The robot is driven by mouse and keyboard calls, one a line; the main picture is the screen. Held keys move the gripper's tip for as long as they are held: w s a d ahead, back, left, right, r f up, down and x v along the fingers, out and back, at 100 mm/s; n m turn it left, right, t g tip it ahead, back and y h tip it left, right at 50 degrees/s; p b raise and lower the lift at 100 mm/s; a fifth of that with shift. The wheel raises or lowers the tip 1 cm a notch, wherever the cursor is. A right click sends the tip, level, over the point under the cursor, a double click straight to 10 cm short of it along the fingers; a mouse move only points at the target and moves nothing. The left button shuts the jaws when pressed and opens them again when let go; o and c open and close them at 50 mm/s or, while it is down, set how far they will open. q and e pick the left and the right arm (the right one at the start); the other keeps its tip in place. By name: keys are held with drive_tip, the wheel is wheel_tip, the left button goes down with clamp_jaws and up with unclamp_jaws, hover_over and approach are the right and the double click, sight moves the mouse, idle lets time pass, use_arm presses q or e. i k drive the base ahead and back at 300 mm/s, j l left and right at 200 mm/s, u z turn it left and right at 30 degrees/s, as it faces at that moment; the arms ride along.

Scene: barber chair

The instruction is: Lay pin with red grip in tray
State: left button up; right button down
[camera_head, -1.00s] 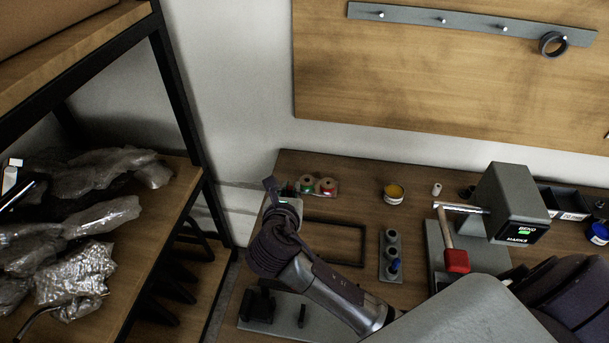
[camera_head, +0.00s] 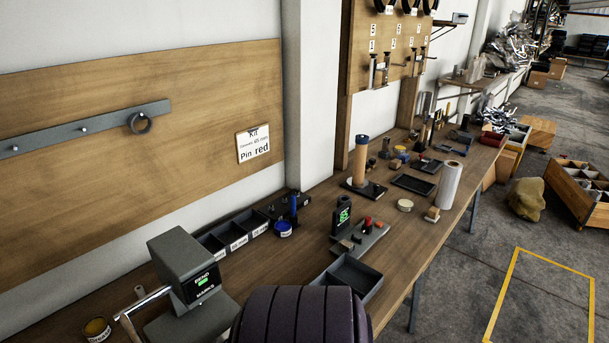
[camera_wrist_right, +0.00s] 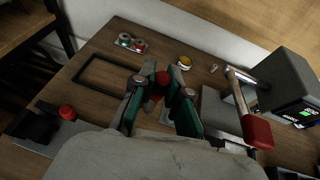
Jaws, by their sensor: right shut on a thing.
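My right gripper (camera_wrist_right: 160,92) is in the right wrist view, with its green-sided fingers closed around a small red-topped piece, the pin with red grip (camera_wrist_right: 160,79). The pin's lower part is hard to make out between the fingers. In the head view a grey open tray (camera_head: 372,271) lies on the bench, partly hidden by my own dark arm part. My right gripper is not visible in the head view, and my left gripper is in neither view.
A sign reading "Pin red" (camera_head: 253,144) hangs on the board. Near the tray are a grey block with red-topped pieces (camera_head: 375,237), a dark device with a green display (camera_head: 341,216) and black compartment bins (camera_head: 240,218). A grey press (camera_head: 180,262) stands left.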

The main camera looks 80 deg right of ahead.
sight(353, 280)
drive_tip(key=k+l+z, duration=0.45)
drive_tip(key=z, duration=0.3)
drive_tip(key=k+l+z, duration=0.1)
drive_tip(key=l+z, duration=0.35)
drive_tip(key=z, duration=0.2)
